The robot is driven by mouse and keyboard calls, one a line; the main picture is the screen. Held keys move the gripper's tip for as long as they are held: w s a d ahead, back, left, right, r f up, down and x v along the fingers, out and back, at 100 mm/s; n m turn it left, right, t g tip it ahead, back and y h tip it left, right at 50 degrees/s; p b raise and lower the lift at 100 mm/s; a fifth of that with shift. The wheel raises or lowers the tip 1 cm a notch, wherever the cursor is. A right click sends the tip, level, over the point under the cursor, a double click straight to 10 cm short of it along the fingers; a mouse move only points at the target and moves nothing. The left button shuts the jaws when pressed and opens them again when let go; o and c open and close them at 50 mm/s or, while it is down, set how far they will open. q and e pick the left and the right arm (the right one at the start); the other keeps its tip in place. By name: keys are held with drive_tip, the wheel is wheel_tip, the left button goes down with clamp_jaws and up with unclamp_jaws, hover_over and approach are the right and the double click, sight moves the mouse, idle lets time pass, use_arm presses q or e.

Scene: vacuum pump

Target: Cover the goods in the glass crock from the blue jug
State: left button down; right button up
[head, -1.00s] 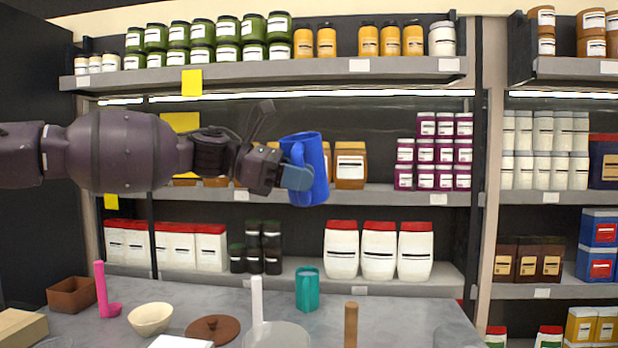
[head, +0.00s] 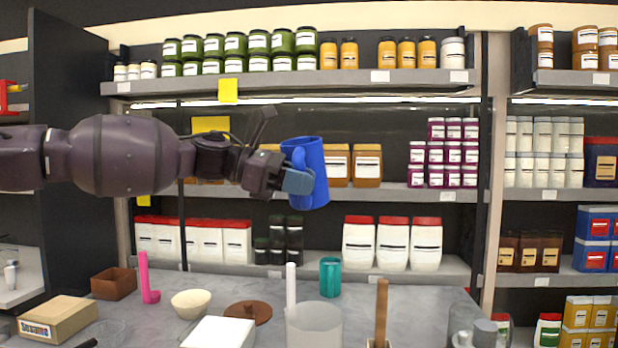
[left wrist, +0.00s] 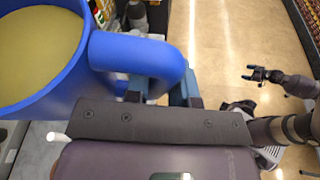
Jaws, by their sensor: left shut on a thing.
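The blue jug (head: 312,172) is upright, high above the counter in the head view. My left gripper (head: 297,181) is shut on its handle. In the left wrist view the jug (left wrist: 95,60) holds a yellowish liquid. A clear, frosted-looking crock (head: 314,328) stands on the counter below it, apart from the jug. Its contents cannot be made out. My right gripper (left wrist: 250,74) shows small at the right of the left wrist view, away from the jug, with its fingers apart and nothing between them.
On the counter (head: 185,328) are a teal mug (head: 330,277), a cream bowl (head: 191,303), a brown lid (head: 248,312), a pink ladle (head: 146,280), a brown box (head: 113,284) and a carton (head: 58,319). A wooden handle (head: 381,312) stands upright right of the crock. Stocked shelves rise behind.

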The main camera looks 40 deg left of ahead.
sight(307, 201)
use_arm(q)
drive_tip(key=w+f, duration=0.2)
drive_tip(key=shift+a+f, duration=0.2)
drive_tip(key=shift+f, duration=0.15)
drive_tip(key=shift+s+f, duration=0.1)
drive_tip(key=shift+s, duration=0.15)
drive_tip(key=shift+w+f+n, duration=0.2)
drive_tip(key=shift+f+n, duration=0.1)
drive_tip(key=shift+f, duration=0.15)
use_arm(e)
drive_tip(key=shift+w+r, duration=0.2)
drive_tip(key=shift+w, duration=0.25)
use_arm(q)
drive_tip(key=shift+t+y, duration=0.3)
